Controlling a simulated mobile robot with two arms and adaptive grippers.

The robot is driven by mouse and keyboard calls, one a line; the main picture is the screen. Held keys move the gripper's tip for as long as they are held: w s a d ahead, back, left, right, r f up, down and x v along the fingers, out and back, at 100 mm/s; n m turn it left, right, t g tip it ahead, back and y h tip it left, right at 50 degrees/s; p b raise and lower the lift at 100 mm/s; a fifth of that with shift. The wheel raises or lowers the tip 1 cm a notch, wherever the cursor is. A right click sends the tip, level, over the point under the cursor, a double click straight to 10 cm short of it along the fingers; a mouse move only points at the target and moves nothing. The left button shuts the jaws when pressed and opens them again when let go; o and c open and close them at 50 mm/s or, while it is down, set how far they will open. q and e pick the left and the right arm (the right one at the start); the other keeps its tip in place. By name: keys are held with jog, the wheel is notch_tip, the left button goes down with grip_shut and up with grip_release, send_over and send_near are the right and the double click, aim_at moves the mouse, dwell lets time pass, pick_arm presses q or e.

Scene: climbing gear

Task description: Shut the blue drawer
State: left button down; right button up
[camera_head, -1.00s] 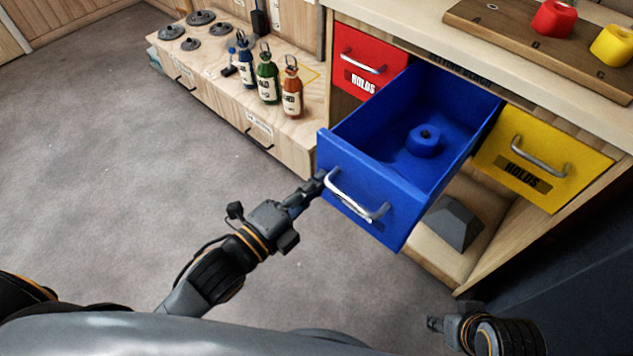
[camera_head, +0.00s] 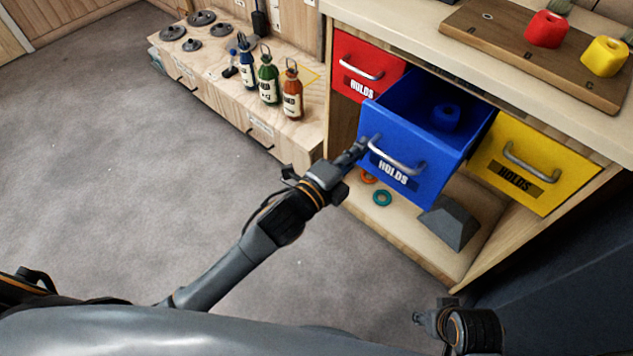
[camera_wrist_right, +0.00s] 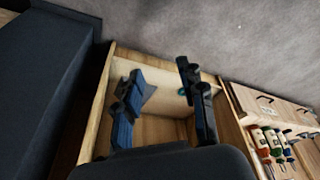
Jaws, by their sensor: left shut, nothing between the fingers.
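The blue drawer (camera_head: 408,172) is partly pulled out of the bench, between the red and yellow drawers. Its metal handle (camera_head: 397,160) is on the front, above the "HOLDS" label. A blue hold (camera_head: 446,117) lies inside it. My left gripper (camera_head: 362,147) is shut and empty, with its fingertips at the left part of the drawer front, beside the handle's left end; they look to be touching, but the exact contact is hard to see. My right gripper (camera_head: 418,318) is low at the right, away from the drawer. In the right wrist view its fingers (camera_wrist_right: 162,98) are apart with nothing between them.
The red drawer (camera_head: 366,68) and yellow drawer (camera_head: 531,165) look shut. Below are a grey block (camera_head: 450,224) and a teal ring (camera_head: 382,198) on the lower shelf. Bottles (camera_head: 268,80) stand on the low cabinet at left. The floor at left is clear.

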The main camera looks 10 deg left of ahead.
aim_at(404, 105)
pick_arm(q)
jog(key=x, duration=0.7)
jog(key=shift+w+d+b, duration=0.15)
jog(key=shift+w+b, duration=0.1)
jog(key=shift+b, duration=0.05)
jog(key=b+x, duration=0.2)
jog(key=x, duration=0.6)
jog(key=shift+w+d+f, duration=0.1)
jog(key=shift+w+d, duration=0.05)
jog(key=shift+w, duration=0.05)
jog(key=shift+w+d, duration=0.1)
jog(key=shift+w, duration=0.15)
jog(key=shift+r, duration=0.3)
pick_arm(e)
jog(key=v, duration=0.7)
pick_arm(q)
jog(key=shift+r, duration=0.15)
pick_arm(e)
jog(key=shift+r, duration=0.2)
jog(key=shift+s+d, duration=0.1)
